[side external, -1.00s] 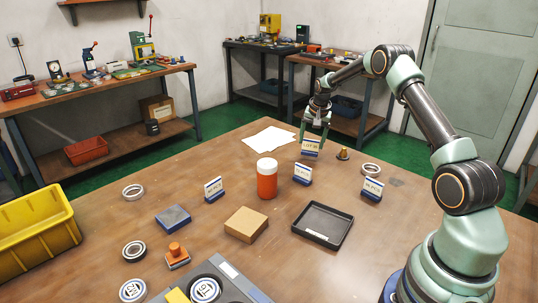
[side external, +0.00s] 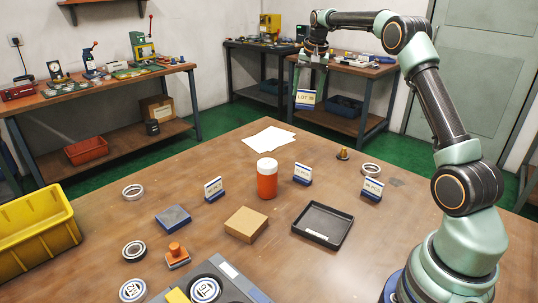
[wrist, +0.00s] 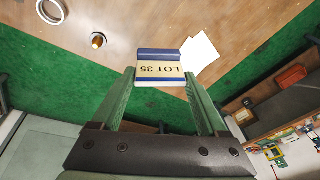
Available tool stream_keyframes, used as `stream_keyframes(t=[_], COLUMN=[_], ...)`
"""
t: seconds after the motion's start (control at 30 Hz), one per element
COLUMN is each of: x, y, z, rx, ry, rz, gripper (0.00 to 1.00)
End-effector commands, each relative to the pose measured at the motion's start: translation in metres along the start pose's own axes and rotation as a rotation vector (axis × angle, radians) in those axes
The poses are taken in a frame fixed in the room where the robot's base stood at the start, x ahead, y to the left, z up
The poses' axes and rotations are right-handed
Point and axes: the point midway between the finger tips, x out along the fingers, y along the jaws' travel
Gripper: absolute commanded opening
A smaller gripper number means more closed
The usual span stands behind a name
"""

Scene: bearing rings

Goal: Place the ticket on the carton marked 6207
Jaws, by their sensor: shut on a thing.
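My gripper (side external: 307,86) is shut on a ticket (side external: 305,98) with a dark blue base and holds it in the air above the back of the table. In the wrist view the same ticket (wrist: 160,72) sits between my fingers and reads LOT 35, upside down in that picture. A small tan carton (side external: 246,224) lies on the middle of the table, well below and in front of my gripper. No number 6207 can be read on it.
Other tickets stand on blue bases, at left (side external: 214,189), middle (side external: 302,174) and right (side external: 372,189). An orange bottle (side external: 267,184), a black tray (side external: 323,224), a blue pad (side external: 173,217) and several rings are around the carton. White paper (side external: 268,138) lies behind.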

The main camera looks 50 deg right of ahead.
Motion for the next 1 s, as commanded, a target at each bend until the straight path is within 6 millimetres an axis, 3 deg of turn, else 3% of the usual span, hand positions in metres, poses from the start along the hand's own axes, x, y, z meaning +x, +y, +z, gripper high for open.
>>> stream_keyframes(t=[0.1, 0.3, 0.43, 0.63, 0.8, 1.0], x=[-0.016, -0.041, -0.058, -0.077, -0.086, -0.08], y=[-0.036, -0.084, -0.103, -0.112, -0.108, -0.104], z=[0.04, 0.124, 0.183, 0.267, 0.311, 0.33], rx=[-0.113, -0.325, -0.468, -0.67, -0.781, -0.824], ry=[-0.011, -0.037, -0.053, -0.073, -0.085, -0.092], rz=[-0.021, -0.055, -0.079, -0.113, -0.13, -0.134], gripper=[0.0, 0.0, 0.0, 0.0, 0.0, 0.0])
